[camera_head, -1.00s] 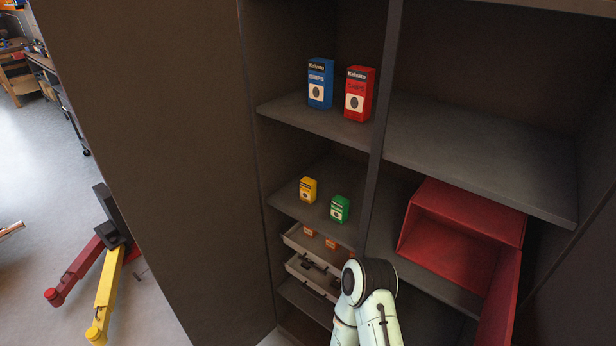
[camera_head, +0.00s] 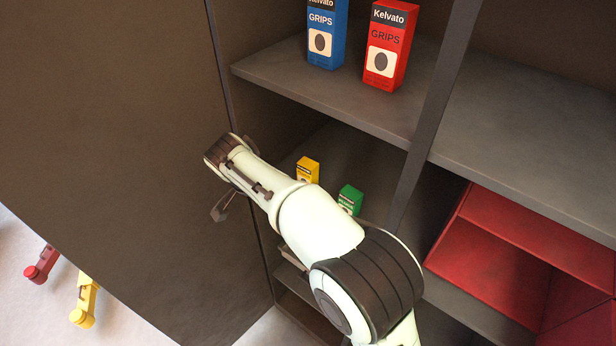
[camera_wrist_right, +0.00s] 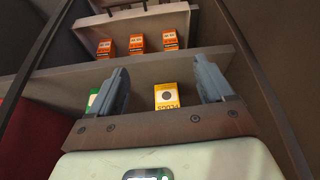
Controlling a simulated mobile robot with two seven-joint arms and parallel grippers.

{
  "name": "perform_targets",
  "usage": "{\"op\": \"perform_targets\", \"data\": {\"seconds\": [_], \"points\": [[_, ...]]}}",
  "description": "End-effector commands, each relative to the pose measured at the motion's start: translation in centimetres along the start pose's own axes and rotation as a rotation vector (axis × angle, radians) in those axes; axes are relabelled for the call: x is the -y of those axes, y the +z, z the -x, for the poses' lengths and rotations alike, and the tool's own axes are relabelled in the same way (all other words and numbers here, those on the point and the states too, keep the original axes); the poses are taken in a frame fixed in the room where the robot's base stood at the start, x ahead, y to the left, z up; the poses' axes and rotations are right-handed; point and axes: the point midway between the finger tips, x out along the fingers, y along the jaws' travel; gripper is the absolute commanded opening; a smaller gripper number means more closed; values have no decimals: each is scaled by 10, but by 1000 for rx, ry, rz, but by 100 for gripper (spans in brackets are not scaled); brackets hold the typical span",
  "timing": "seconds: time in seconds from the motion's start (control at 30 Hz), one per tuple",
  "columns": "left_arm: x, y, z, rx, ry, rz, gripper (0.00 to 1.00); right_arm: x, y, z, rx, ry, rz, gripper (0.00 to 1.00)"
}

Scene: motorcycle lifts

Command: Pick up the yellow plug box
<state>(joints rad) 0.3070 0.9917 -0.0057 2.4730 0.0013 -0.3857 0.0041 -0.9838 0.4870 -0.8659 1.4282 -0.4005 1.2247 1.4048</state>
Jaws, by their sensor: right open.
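The small yellow plug box (camera_head: 308,168) stands on the middle shelf in the head view, its lower part hidden by my right arm. In the right wrist view the yellow box (camera_wrist_right: 167,97) shows upright between my right gripper's two fingers, a little beyond them and apart from both. My right gripper (camera_wrist_right: 163,86) is open and empty. In the head view its dark fingers (camera_head: 222,207) show only in part, below the wrist and left of the box. My left gripper is not in view.
A green box (camera_head: 350,198) stands right of the yellow one; the wrist view shows it (camera_wrist_right: 92,98) partly behind one finger. Orange boxes (camera_wrist_right: 137,43) sit in a drawer. Blue (camera_head: 327,35) and red (camera_head: 390,45) boxes stand above.

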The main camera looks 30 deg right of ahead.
Motion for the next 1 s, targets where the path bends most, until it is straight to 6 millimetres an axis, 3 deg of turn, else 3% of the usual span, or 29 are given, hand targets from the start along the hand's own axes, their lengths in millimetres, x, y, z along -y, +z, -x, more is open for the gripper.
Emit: {"op": "perform_targets", "data": {"seconds": [0.13, 0.5, 0.83, 1.0], "points": [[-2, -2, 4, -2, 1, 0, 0, -3, -19, 5, -9, 4, -33, 81], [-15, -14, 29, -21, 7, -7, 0, -4, -90, -23, -9, 3, -30, 81], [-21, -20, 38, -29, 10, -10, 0, -4, -115, -35, -8, 3, -27, 81], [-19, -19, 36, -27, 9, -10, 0, -6, -114, -66, -6, 7, -24, 81]]}}
